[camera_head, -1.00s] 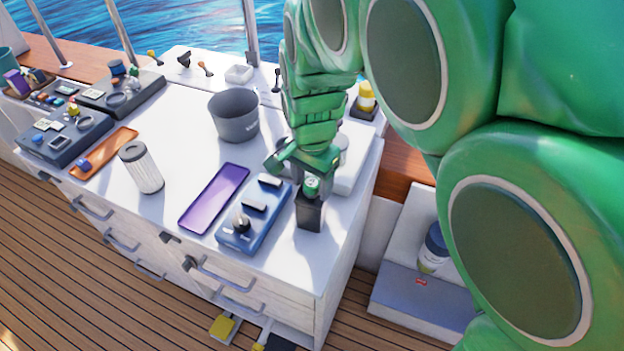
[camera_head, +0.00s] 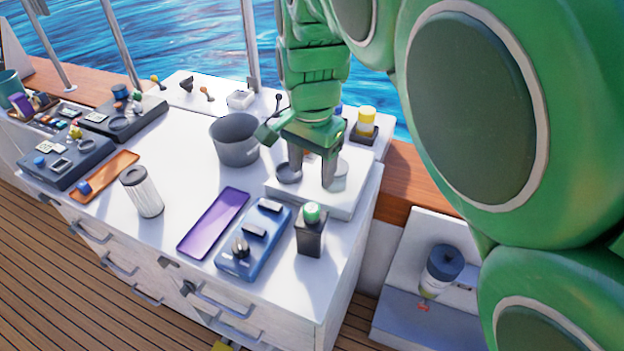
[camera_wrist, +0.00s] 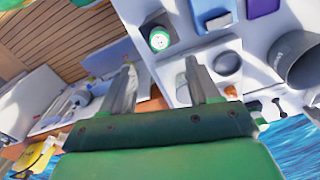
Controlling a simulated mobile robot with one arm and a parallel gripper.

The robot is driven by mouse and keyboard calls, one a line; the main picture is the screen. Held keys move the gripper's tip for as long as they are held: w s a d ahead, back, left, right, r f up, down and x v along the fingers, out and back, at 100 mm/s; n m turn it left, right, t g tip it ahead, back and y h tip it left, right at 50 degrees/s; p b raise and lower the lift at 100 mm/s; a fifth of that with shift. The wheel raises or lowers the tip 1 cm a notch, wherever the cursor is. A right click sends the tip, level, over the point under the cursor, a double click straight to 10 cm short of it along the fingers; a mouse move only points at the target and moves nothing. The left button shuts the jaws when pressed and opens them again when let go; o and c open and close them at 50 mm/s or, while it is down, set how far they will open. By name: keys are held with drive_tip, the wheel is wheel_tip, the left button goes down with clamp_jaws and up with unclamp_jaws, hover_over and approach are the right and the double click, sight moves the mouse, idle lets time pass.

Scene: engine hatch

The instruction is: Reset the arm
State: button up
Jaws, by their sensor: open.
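My green arm comes in from the upper right in the head view. My gripper (camera_head: 309,178) is open and empty, with its two grey fingers pointing down above the white raised tray (camera_head: 340,207) at the right end of the counter. The fingers also show spread apart in the wrist view (camera_wrist: 160,85), with nothing between them.
A blue switch panel (camera_head: 252,240), a purple tray (camera_head: 213,223), a grey pot (camera_head: 236,140) and a white ribbed filter (camera_head: 142,192) stand on the white counter. A yellow-capped bottle (camera_head: 367,121) stands behind the gripper. Open counter lies between the pot and filter.

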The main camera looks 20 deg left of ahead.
drive_tip(key=shift+r, duration=0.4)
drive_tip(key=s+d+f+m+y, duration=0.1)
drive_tip(key=d, duration=0.7)
drive_tip(key=s+d+f+m, duration=0.1)
drive_tip(key=d+f, duration=0.1)
drive_tip(key=d, duration=0.7)
drive_tip(key=s+d+f+n+g+h, duration=0.1)
drive_tip(key=s+d+n, duration=0.3)
drive_tip(key=s+d, duration=1)
drive_tip(key=d+f, duration=0.1)
drive_tip(key=d, duration=0.1)
drive_tip(key=shift+s+d+f+g, duration=0.25)
drive_tip(key=shift+s+d+g, duration=0.05)
drive_tip(key=shift+s+g, duration=0.1)
